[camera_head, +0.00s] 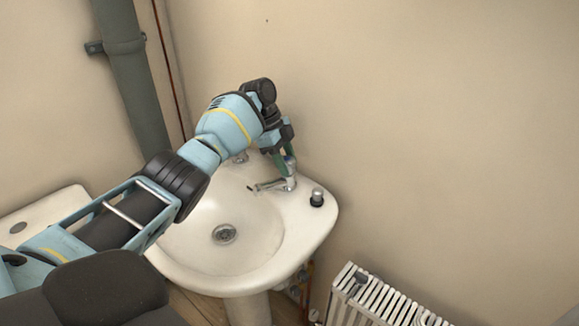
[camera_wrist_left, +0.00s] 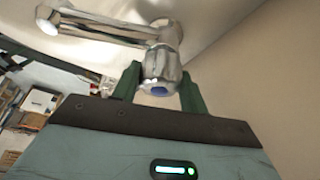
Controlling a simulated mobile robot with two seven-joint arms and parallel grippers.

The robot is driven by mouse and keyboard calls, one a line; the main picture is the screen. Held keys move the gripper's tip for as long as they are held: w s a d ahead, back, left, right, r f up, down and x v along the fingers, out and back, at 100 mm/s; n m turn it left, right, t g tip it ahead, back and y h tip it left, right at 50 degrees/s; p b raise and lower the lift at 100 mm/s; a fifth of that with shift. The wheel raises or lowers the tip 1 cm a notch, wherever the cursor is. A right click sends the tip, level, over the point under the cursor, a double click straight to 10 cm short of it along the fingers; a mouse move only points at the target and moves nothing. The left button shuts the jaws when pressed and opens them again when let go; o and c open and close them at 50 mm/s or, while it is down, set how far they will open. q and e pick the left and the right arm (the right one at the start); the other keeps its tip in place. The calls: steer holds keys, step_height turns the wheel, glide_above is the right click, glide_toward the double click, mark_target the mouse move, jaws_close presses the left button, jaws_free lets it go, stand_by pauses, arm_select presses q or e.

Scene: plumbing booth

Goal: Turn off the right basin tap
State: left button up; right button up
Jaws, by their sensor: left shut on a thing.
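The right basin tap (camera_head: 284,184) is a chrome tap on the right rear of the white basin (camera_head: 305,225), its spout pointing left over the bowl. My left gripper (camera_head: 285,160) reaches down from above, and its green fingers are shut on the tap's top handle. Whether water runs from the spout is too small to tell. My right gripper is not in view.
A small dark object with a silver top (camera_head: 317,198) stands on the basin rim right of the tap. A drain (camera_head: 224,234) lies in the bowl. A white radiator (camera_head: 385,300) is at the lower right. A grey pipe (camera_head: 135,80) runs up the left wall.

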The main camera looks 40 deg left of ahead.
mark_target(286, 158)
arm_select(q)
steer(key=shift+f+m+g+b, duration=0.2)
steer(key=shift+m+g+b, duration=0.15)
steer(key=shift+m, duration=0.45)
steer(key=shift+r+b, duration=0.1)
steer(key=shift+b, duration=0.2)
steer(key=o, duration=1)
steer(key=shift+r, duration=0.1)
steer(key=v, duration=0.6)
steer(key=shift+a+r, duration=0.1)
steer(key=shift+r, duration=0.1)
steer(key=shift+a+r+b, duration=0.25)
steer(key=shift+r+b, duration=0.05)
steer(key=shift+r, duration=0.25)
